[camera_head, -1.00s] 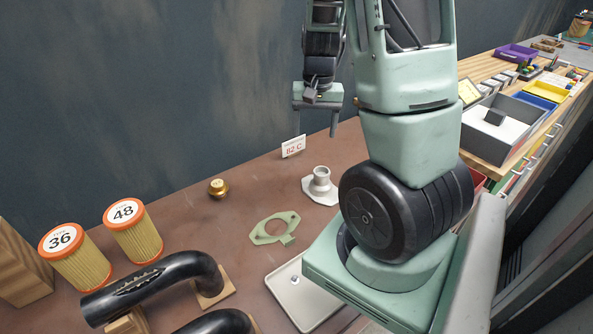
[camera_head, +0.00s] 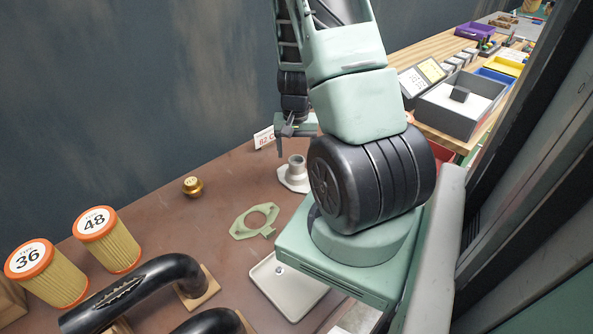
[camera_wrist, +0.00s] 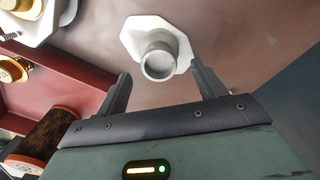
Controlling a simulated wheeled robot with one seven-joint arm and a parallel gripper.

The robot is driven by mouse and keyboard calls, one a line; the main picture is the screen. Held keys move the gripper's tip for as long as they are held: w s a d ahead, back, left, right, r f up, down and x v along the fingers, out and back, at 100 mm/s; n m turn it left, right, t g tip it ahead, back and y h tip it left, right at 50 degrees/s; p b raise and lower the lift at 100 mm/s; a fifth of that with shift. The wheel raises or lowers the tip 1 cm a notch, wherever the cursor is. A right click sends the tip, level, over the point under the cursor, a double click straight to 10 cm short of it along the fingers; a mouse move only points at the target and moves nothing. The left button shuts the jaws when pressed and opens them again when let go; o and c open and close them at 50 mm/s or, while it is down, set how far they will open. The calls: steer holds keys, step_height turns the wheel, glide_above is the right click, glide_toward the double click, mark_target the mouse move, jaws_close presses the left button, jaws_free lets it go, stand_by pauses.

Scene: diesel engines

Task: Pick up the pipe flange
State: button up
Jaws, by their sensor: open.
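The pipe flange (camera_head: 294,174) is a pale grey piece with a flat plate and a short round neck. It stands upright on the brown bench top, left of my arm's base in the head view. In the wrist view the flange (camera_wrist: 158,50) lies ahead of my gripper, roughly between the lines of the two fingers. My gripper (camera_wrist: 156,82) is open and empty, its fingers apart. In the head view my gripper (camera_head: 296,150) hangs close above and behind the flange, partly hidden by my arm. I cannot tell whether a finger touches it.
A green gasket plate (camera_head: 240,228), a brass fitting (camera_head: 193,187) and a white tray (camera_head: 262,284) lie nearby. A "62 C" card (camera_head: 264,137) stands behind. Orange-capped filters (camera_head: 118,250) and black pipes (camera_head: 150,285) occupy the left front. Bare bench lies between the fitting and flange.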

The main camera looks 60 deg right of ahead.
mark_target(297, 159)
steer(key=shift+d+f+p, duration=0.1)
steer(key=shift+f+p, duration=0.55)
steer(key=shift+f, duration=1.9)
jaws_close()
